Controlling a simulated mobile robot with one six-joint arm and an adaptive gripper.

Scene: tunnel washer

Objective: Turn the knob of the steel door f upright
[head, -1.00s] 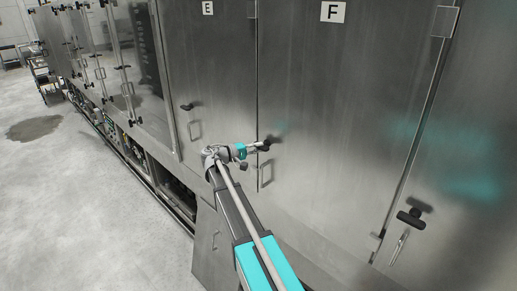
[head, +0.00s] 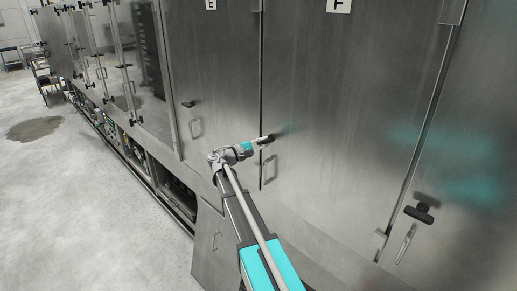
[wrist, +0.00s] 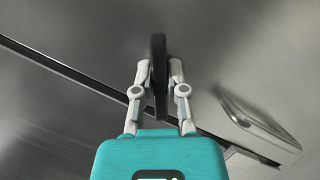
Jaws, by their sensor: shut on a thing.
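The steel door f (head: 335,125) is a tall, shut, brushed panel with a partly cut-off label at the top of the head view. Its knob is a black bar (wrist: 158,48) at the door's left edge. My gripper (wrist: 160,75) is shut on this bar, one pale finger on each side. In the wrist view the bar stands at a steep angle to the dark door seam, not in line with it. In the head view my gripper (head: 265,140) hides much of the knob, just above the door's loop handle (head: 269,170).
Door E (head: 220,75) with its own black knob (head: 188,104) and handle is to the left. Another black knob (head: 419,213) and handle are on the panel to the right. Open grey floor (head: 90,200) lies at the left.

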